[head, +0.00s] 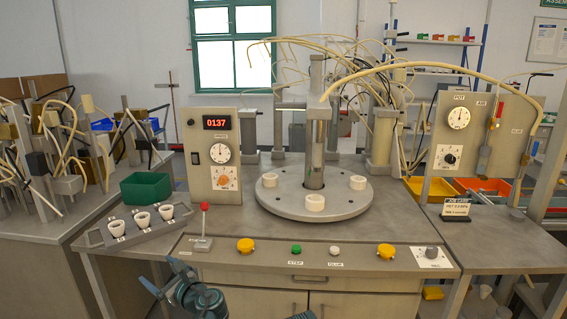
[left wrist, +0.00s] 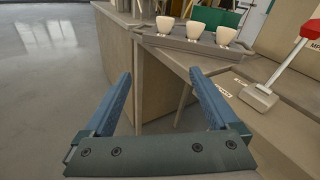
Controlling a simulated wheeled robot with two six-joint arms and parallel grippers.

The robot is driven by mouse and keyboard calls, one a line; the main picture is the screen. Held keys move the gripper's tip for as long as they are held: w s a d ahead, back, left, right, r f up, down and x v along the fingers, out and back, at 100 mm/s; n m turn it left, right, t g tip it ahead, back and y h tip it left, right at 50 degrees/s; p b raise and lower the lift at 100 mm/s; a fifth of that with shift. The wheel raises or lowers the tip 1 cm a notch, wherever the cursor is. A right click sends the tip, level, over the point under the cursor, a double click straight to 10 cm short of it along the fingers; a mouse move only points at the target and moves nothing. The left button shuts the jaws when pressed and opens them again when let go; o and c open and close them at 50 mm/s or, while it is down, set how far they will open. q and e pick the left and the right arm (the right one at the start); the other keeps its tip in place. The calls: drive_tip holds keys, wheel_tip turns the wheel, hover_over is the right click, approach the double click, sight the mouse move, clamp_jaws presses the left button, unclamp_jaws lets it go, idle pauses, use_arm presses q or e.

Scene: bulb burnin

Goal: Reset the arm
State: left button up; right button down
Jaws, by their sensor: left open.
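My left gripper (head: 157,276) is low in front of the bench's left front edge in the head view. Its two blue fingers are spread and empty, and the left wrist view (left wrist: 160,78) shows nothing between them. A lever with a red knob (head: 204,206) stands upright on a small grey base at the left of the sloped panel, up and right of the gripper; it also shows in the left wrist view (left wrist: 308,29). A small teal piece at the bottom edge of the head view seems to be part of my right gripper (head: 303,316); its jaws are hidden.
A tray (head: 117,238) with three white cups sits left of the lever, before a green bin (head: 146,188). The panel carries yellow (head: 245,245), green and white buttons and a dial. A round turntable (head: 270,203) with white sockets stands behind. The floor at left is clear.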

use_arm(q)
drive_tip(key=s+d+f+n+g+h, duration=0.4)
drive_tip(key=s+d+f+n, duration=0.2)
drive_tip(key=d+f+n, duration=0.25)
drive_tip(key=s+d+f+n+g+h, duration=0.3)
drive_tip(key=s+d+f+n+h, duration=0.3)
drive_tip(key=d+f, duration=0.3)
drive_tip(key=s+d+f+n+g+h, duration=0.1)
drive_tip(key=s+d+n+g+h, duration=0.1)
drive_tip(key=s+d+n+g, duration=0.45)
drive_tip(key=d+r+m+t+p, duration=0.1)
drive_tip(key=d+r+t+p, duration=0.2)
drive_tip(key=r+p, duration=1.4)
drive_tip(key=shift+s+r+m+p, duration=0.25)
drive_tip(key=shift+m+p, duration=0.05)
drive_tip(key=shift+p, duration=0.5)
